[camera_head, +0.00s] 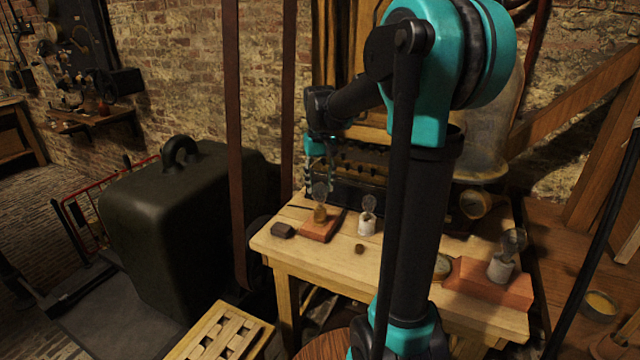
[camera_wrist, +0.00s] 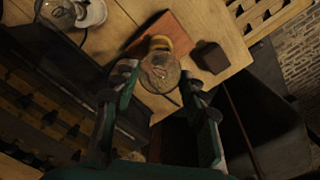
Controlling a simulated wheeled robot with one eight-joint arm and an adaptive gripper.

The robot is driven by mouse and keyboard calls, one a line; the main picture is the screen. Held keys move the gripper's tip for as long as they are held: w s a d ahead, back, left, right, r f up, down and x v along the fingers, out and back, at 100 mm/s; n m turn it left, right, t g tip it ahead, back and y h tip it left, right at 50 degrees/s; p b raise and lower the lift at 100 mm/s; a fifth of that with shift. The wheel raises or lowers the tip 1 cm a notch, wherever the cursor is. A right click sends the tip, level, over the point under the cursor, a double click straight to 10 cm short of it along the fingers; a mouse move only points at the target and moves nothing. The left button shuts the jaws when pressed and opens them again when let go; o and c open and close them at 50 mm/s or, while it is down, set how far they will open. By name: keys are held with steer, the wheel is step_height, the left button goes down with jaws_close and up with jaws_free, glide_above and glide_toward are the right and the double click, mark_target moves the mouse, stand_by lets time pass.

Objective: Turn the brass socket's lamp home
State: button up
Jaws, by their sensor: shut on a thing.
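The brass socket (camera_head: 320,214) stands on a reddish-brown wooden block (camera_head: 314,231) at the table's left part. A clear glass lamp (camera_head: 320,190) sits upright in it. In the wrist view the lamp's bulb (camera_wrist: 160,72) is between my fingers, with the brass socket (camera_wrist: 180,44) beyond it. My gripper (camera_head: 319,182) comes down from above around the bulb. In the wrist view my gripper (camera_wrist: 160,90) has a finger on each side of the glass, shut on it. How far the lamp is screwed in cannot be told.
A white socket with a lamp (camera_head: 367,222) stands just right of the block. A small dark block (camera_head: 283,230) lies left on the table (camera_head: 330,262). A dark rack stands behind.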

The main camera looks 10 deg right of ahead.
steer(key=m, duration=0.5)
steer(key=shift+m, duration=0.3)
steer(key=o, duration=1.4)
